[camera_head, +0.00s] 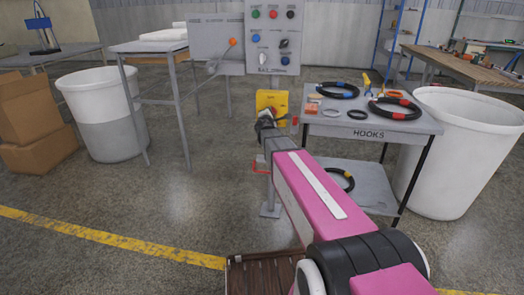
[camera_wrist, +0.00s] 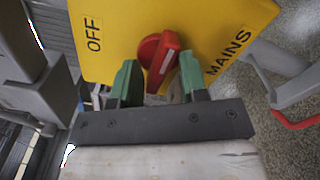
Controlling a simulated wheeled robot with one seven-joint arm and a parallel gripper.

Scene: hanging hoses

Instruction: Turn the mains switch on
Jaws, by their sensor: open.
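The mains switch is a red rotary knob (camera_wrist: 152,47) with a white stripe, on a yellow plate (camera_wrist: 110,25) lettered OFF and MAINS in the wrist view. The plate is tilted in that picture. In the head view the yellow switch box (camera_head: 266,97) stands on a grey post, left of the hooks table; my gripper (camera_head: 267,122) is in front of it and hides much of its face. In the wrist view my gripper (camera_wrist: 158,72) is open, its green fingertips on either side of the knob's near end. Whether they touch the knob I cannot tell.
The hooks table (camera_head: 415,127) with several hoses stands right of the switch. A white bin (camera_head: 470,150) is at the far right. A grey control panel (camera_head: 273,38) with buttons is behind. A red bar (camera_wrist: 298,122) shows low beside the post.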

